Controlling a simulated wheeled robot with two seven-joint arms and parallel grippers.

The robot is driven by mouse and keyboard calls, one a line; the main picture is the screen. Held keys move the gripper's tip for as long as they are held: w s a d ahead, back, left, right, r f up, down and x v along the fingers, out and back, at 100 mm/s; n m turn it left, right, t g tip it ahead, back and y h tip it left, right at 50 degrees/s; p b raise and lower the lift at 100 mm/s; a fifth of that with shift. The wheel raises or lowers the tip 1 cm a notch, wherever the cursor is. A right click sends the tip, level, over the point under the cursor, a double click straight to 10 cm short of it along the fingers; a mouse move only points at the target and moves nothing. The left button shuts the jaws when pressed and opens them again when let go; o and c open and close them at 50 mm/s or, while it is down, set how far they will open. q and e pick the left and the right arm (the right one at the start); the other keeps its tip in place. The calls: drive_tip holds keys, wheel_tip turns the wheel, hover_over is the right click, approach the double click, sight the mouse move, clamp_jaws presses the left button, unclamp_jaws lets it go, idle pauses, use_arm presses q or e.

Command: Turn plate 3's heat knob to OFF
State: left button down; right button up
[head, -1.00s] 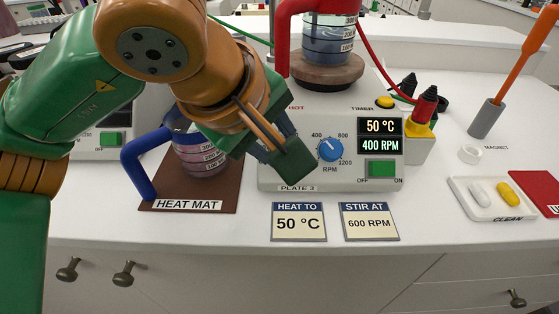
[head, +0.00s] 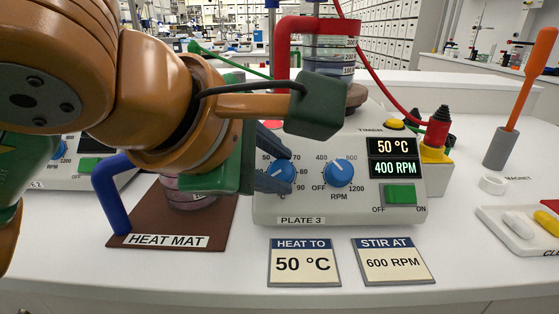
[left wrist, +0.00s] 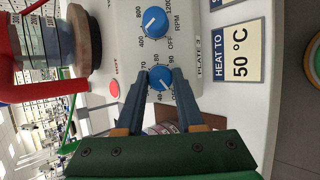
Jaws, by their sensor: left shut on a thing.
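Plate 3 (head: 300,205) is a white hotplate with displays reading 50 °C and 400 RPM. Its blue heat knob (head: 281,170) is left of the blue RPM knob (head: 338,173); it also shows in the left wrist view (left wrist: 160,78). My left gripper (head: 272,172) has its fingers on either side of the heat knob, shut on it; the left wrist view shows both fingertips (left wrist: 160,84) at its sides. The knob's white mark seems to point to the lower left in the head view, near the OFF and 40 end; the exact setting is unclear. My right gripper is not in view.
A vessel with a red handle (head: 285,50) stands on plate 3. A blue-handled vessel (head: 110,195) sits on the brown heat mat (head: 215,235) at left, partly behind my arm. Cards reading HEAT TO 50 °C (head: 303,263) and STIR AT 600 RPM (head: 393,262) lie in front.

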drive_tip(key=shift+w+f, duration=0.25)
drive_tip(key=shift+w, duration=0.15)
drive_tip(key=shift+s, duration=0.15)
use_arm(q)
drive_tip(key=c, duration=0.5)
unclamp_jaws()
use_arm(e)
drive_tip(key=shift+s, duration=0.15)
use_arm(q)
drive_tip(key=v, duration=0.7)
drive_tip(key=shift+s+p, duration=0.1)
drive_tip(key=shift+p, duration=0.2)
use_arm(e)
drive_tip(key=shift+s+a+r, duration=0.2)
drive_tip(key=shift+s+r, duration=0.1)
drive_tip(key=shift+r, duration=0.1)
